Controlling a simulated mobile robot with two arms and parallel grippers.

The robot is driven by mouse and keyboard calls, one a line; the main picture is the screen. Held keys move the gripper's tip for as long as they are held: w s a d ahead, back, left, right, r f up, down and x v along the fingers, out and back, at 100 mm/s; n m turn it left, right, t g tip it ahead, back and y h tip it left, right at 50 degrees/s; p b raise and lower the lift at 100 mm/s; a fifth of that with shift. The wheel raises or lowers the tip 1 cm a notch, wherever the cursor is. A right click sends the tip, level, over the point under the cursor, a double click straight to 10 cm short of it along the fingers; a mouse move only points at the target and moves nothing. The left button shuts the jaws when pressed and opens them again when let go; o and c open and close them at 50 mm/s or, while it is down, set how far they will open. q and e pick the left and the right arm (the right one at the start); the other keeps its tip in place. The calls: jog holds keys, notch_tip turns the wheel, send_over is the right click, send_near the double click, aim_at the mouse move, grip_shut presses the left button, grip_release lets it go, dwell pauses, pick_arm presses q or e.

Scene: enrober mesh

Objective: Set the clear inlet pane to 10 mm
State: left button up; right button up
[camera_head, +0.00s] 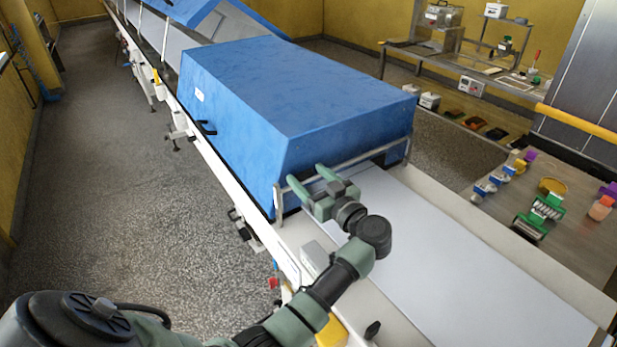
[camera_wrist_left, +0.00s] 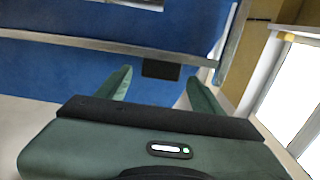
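The clear inlet pane cannot be made out with certainty. A grey metal rail frame (camera_head: 372,153) runs across the open end of the blue tunnel hood (camera_head: 290,95), above the white belt (camera_head: 445,255). My left gripper (camera_head: 309,178) is at the left part of this frame, its two green fingers apart and pointing at the hood. In the left wrist view the rail (camera_wrist_left: 90,45) crosses above the fingers. A small black block (camera_wrist_left: 160,70) shows between the open fingertips (camera_wrist_left: 160,78), with no visible contact. My right gripper is not in view.
A side table (camera_head: 570,225) at right carries green-framed tools, a yellow disc and small jars. A bench (camera_head: 470,65) with devices stands at the back right. A white machine side rail (camera_head: 225,175) runs along the left of the hood. The left floor is clear.

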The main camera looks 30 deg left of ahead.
aim_at(305, 183)
pick_arm(q)
grip_shut()
jog(key=shift+f, duration=1.6)
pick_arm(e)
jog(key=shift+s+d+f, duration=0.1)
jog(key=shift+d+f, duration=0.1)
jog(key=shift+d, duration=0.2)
pick_arm(q)
jog(key=shift+o, duration=0.4)
grip_release()
jog(key=shift+a, duration=0.1)
jog(key=shift+w+a, duration=0.1)
